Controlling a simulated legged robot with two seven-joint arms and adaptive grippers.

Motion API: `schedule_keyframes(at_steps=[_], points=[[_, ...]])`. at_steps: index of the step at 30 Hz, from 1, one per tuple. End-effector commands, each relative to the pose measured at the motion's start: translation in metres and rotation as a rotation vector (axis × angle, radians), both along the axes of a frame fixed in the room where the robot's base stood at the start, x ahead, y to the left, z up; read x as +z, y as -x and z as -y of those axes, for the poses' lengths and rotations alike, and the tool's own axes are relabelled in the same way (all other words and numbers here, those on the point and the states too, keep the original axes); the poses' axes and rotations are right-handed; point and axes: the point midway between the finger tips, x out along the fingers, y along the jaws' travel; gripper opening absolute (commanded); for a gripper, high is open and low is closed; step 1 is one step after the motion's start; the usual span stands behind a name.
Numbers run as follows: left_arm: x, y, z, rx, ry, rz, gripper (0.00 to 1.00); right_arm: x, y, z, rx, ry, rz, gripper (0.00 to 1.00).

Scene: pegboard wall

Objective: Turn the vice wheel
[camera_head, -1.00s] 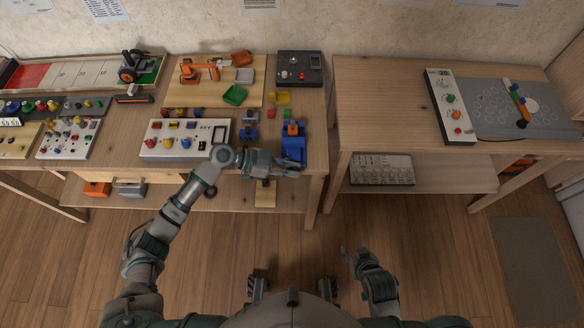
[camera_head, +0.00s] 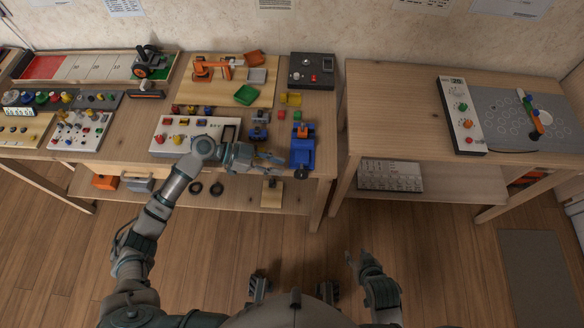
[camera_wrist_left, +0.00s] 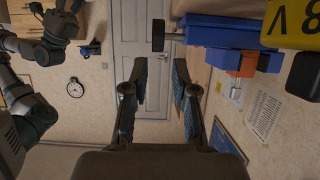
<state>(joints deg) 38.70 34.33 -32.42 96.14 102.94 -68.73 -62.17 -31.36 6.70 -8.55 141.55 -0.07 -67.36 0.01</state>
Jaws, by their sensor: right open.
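The blue vice (camera_head: 302,150) with an orange block on top stands at the front right of the left bench. Its dark wheel (camera_head: 302,172) faces the bench's front edge. In the left wrist view the vice (camera_wrist_left: 225,32) is at the upper right, with its wheel (camera_wrist_left: 158,35) sticking out to the left. My left gripper (camera_head: 272,160) is just left of the vice, apart from the wheel. In the left wrist view its fingers (camera_wrist_left: 160,95) are spread with nothing between them. My right gripper (camera_head: 352,262) is low over the floor, away from the benches, and is open.
A white switch panel (camera_head: 172,148) lies left of the vice, under and beside my left arm. A gap separates the left bench from the right bench (camera_head: 390,110). The floor in front is clear.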

Motion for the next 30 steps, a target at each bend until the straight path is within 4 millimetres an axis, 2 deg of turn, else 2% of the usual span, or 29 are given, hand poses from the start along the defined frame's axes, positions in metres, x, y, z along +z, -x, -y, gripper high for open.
schedule_keyframes(at_steps=[3,9,26,28,30], points=[[0.008,-0.001,-0.022,0.002,-0.001,0.000,0.27,0.000,0.000,0.000,0.000,0.000,0.000,0.42],[0.015,-0.001,-0.040,0.001,0.000,-0.001,0.27,0.000,0.000,0.000,0.000,0.000,0.000,0.42],[0.016,-0.001,-0.042,0.000,0.000,-0.001,0.27,-0.001,-0.001,0.000,0.000,0.000,-0.001,0.42],[0.013,0.001,-0.041,0.000,-0.004,-0.006,0.27,0.000,0.000,0.000,0.000,0.001,-0.003,0.42],[0.000,0.010,-0.036,0.001,-0.025,-0.026,0.27,-0.001,0.002,0.001,-0.001,0.002,-0.012,0.42]])
